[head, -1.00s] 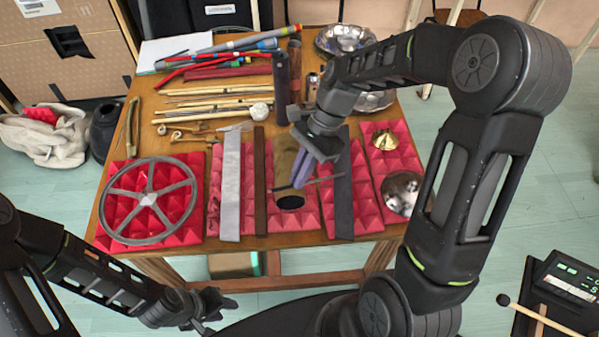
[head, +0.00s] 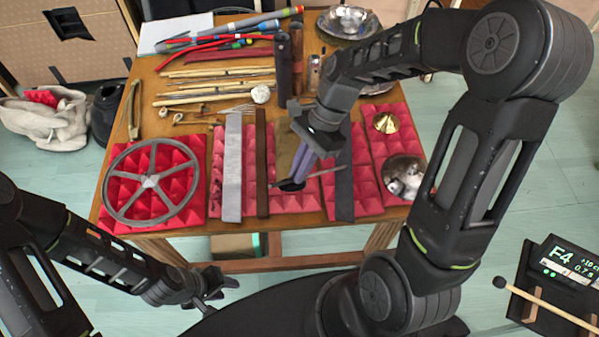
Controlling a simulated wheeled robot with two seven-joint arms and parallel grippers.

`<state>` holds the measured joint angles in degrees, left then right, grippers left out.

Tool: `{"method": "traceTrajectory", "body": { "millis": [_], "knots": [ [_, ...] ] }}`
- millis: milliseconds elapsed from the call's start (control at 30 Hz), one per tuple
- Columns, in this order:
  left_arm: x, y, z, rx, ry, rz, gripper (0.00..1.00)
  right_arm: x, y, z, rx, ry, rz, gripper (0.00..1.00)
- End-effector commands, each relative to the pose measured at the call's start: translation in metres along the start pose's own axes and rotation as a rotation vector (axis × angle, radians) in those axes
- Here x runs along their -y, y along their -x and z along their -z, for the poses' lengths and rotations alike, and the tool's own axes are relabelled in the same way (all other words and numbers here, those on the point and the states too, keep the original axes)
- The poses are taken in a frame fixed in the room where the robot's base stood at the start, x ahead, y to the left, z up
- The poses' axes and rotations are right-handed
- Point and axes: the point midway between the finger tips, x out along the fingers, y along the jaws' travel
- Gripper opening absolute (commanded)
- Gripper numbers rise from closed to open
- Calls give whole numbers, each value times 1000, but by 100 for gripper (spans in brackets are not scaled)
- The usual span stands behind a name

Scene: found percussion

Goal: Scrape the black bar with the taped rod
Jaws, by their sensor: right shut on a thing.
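The black bar (head: 344,199) is a long dark strip lying lengthwise on the red foam, right of the middle of the table. My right gripper (head: 299,176) is shut on the thin taped rod (head: 325,172), just left of the bar and above the tan tube with a dark open end. The rod lies crosswise in the fingers, its right end higher in the picture and overlapping the bar. I cannot tell whether it touches the bar. The fingers hide the rod's middle. My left gripper (head: 222,288) is empty and its fingers look apart, in front of the table's near edge.
On red foam are a spoked wheel (head: 151,182), a light grey bar (head: 232,190), a brown bar (head: 262,180), a brass cone (head: 386,122) and a metal bowl (head: 404,176). Several sticks (head: 215,85) lie behind. A lit display (head: 568,262) stands at lower right.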

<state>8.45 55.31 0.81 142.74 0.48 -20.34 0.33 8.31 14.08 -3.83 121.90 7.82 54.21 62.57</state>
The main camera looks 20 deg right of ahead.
Motion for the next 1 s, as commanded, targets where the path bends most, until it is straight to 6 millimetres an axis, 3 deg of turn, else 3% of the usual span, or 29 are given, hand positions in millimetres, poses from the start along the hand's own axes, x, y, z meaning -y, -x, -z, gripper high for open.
{"method": "traceTrajectory", "body": {
  "millis": [500, 867, 1000],
  "knots": [
    [-4, 10, 0, 0, 0, 0, 36, 62, 25, 45, 0, -1, 0, 0],
    [-4, 10, 0, 0, 0, 0, 36, 63, 26, 46, 0, -1, -1, 0],
    [-4, 12, 0, 0, 0, 0, 36, 55, 23, 40, 1, -1, -3, 0]
  ]
}}
